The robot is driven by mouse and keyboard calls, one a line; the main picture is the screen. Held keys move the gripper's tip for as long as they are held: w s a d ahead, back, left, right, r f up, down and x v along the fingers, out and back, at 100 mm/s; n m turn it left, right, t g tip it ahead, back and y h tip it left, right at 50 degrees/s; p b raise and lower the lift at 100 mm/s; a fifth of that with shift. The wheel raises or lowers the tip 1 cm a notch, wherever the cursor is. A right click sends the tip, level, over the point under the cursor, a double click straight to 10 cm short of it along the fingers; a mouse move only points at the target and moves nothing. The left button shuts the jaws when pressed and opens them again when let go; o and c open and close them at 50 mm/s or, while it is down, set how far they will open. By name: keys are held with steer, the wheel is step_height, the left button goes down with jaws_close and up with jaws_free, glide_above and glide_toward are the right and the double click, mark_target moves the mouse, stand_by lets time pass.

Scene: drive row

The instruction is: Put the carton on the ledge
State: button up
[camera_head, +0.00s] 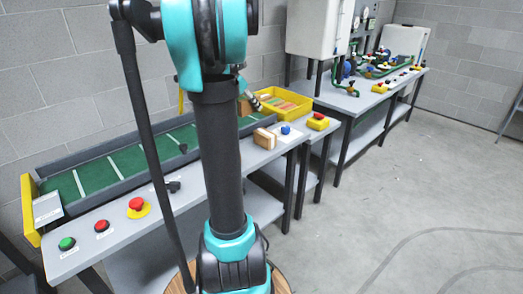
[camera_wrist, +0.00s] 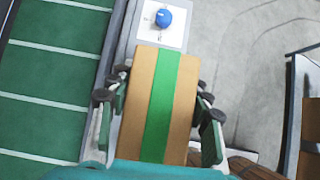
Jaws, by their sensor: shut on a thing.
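The carton (camera_wrist: 180,105) is tan with a green stripe along its middle. In the wrist view it fills the space between the fingers of my gripper (camera_wrist: 158,115), one finger against each side. My gripper is shut on it. Below the carton runs a grey ledge-like strip (camera_wrist: 125,42) beside the green conveyor; whether the carton touches it I cannot tell. In the head view, my arm hides most of the gripper. A brown block (camera_head: 264,139) shows right of the arm near the blue knob; I cannot tell if it is the carton.
A blue knob (camera_wrist: 164,17) on a white plate lies just beyond the carton. A green conveyor (camera_head: 120,172) with white lines runs along the left. Red (camera_head: 136,204) and green (camera_head: 67,243) buttons sit on its front strip. A yellow tray (camera_head: 284,101) stands behind. The floor at right is clear.

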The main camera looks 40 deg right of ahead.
mark_target(257, 149)
step_height(257, 149, down, 20)
steer(key=shift+d+r, duration=0.1)
stand_by(0.4)
steer(key=o, duration=1.3)
